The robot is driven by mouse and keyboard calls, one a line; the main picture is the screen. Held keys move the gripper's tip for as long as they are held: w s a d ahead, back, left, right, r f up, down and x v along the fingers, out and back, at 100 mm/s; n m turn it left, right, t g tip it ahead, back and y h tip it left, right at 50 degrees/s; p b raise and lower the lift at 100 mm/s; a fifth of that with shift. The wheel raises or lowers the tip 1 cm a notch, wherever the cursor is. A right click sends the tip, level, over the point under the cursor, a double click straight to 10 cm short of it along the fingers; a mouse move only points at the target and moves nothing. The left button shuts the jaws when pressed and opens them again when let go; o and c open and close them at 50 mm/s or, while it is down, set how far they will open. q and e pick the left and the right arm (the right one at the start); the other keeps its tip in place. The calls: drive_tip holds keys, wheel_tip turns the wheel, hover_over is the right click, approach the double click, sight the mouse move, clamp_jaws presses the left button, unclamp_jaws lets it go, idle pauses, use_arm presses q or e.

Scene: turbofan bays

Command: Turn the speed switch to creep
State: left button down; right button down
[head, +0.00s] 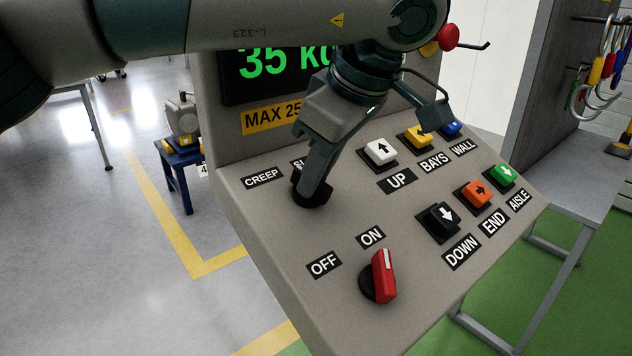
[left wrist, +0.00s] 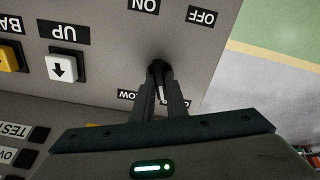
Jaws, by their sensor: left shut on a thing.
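The speed switch (head: 308,198) is a black knob on the sloping control panel, below the CREEP label (head: 263,178) and a label beginning with S that is mostly hidden. My left gripper (head: 318,190) comes down from above, shut on the switch's knob, and covers most of it. In the left wrist view the two fingers (left wrist: 161,85) close on the dark knob (left wrist: 157,67), with a label ending in LOW (left wrist: 128,96) to their left. I cannot tell clearly which label the knob points to. My right gripper is not in view.
A red OFF/ON switch (head: 383,276) stands near the panel's front edge. Several coloured push buttons, such as the white UP button (head: 381,152), sit to the right of my gripper. A display (head: 275,68) rises behind. A blue stand (head: 180,172) is on the floor at left.

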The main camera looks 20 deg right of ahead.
use_arm(q)
drive_tip(key=shift+n+b, duration=0.6)
drive_tip(key=shift+n, duration=1)
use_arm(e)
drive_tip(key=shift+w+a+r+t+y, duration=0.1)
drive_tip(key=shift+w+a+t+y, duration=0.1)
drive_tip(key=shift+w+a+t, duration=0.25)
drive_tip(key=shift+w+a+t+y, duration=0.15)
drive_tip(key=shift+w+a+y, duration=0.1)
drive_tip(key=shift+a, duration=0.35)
use_arm(q)
drive_tip(key=c, duration=1.8)
unclamp_jaws()
drive_tip(key=shift+o, duration=0.2)
drive_tip(key=shift+r, duration=0.1)
